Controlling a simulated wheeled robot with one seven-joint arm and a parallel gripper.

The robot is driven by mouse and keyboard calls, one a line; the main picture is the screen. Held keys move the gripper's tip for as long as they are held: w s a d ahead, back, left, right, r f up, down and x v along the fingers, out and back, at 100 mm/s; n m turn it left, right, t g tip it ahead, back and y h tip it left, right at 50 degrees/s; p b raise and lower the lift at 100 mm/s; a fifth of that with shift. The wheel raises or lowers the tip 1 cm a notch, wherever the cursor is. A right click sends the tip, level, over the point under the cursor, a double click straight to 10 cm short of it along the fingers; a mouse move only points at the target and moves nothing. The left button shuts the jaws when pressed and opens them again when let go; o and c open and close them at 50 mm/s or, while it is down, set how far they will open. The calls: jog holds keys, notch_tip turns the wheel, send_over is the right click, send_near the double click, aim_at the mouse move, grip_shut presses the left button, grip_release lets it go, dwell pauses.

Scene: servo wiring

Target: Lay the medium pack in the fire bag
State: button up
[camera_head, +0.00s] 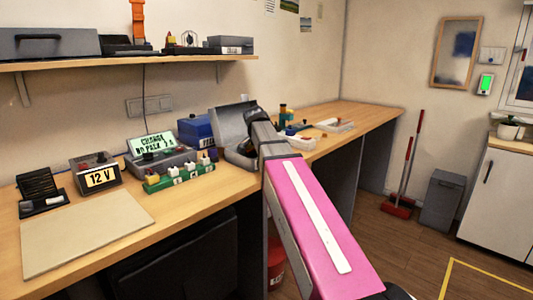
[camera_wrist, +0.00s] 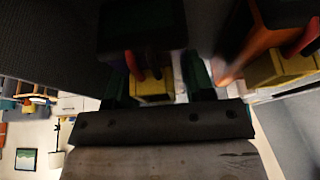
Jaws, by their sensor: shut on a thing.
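In the wrist view my gripper (camera_wrist: 158,82) is shut, its green fingers on either side of a dark pack (camera_wrist: 142,30) with a yellow plug and red and black leads. I take this for the medium pack, but its size label does not show. In the head view the grey fire bag (camera_head: 229,121) stands open on the bench, lid raised at the back. My arm reaches to it and hides my gripper and the held pack there. Dark grey surfaces lie close around the pack in the wrist view. Whether the pack touches the bag's floor cannot be told.
Another yellow plug (camera_wrist: 282,68) with an orange-red body beside it is close to the right of my gripper. A green rack (camera_head: 180,178) with several plugs, a charger (camera_head: 160,160), a 12 V supply (camera_head: 98,176) and a blue box (camera_head: 196,131) stand left of the bag. A pale mat (camera_head: 85,233) is bare.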

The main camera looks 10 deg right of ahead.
jog(key=o, duration=1)
jog(key=shift+f, duration=0.1)
jog(key=v, duration=1.2)
jog(key=shift+r, duration=0.2)
jog(key=shift+d, duration=0.1)
